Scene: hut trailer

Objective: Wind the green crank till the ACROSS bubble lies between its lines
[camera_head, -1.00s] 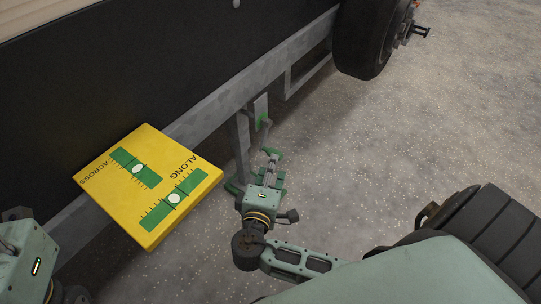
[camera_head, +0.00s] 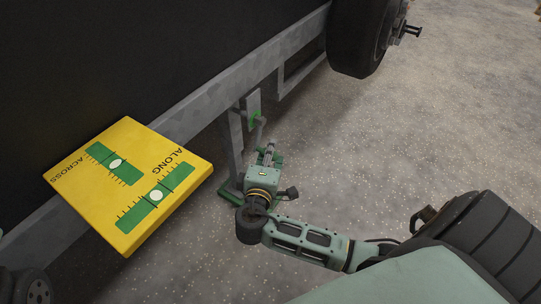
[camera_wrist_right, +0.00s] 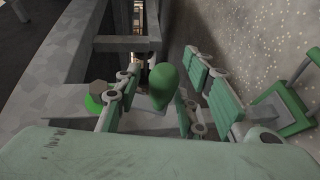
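The yellow level box (camera_head: 88,207) at the left in the head view carries two green vials. The white ACROSS bubble (camera_head: 115,163) sits near the middle of its vial and looks to lie between the dark lines, though these are small. The green crank (camera_head: 256,116) is on the trailer frame; its green knob (camera_wrist_right: 163,86) shows in the right wrist view. My right gripper (camera_wrist_right: 152,100) has fingers on both sides of the knob, with a gap visible on the left; contact on the right is unclear. It also shows in the head view (camera_head: 268,149).
The ALONG bubble (camera_head: 156,195) is near the middle of its vial. The grey trailer frame (camera_head: 205,119) runs diagonally above my right gripper. A black wheel (camera_head: 356,38) stands at the top. The speckled floor (camera_head: 430,120) at the right is clear.

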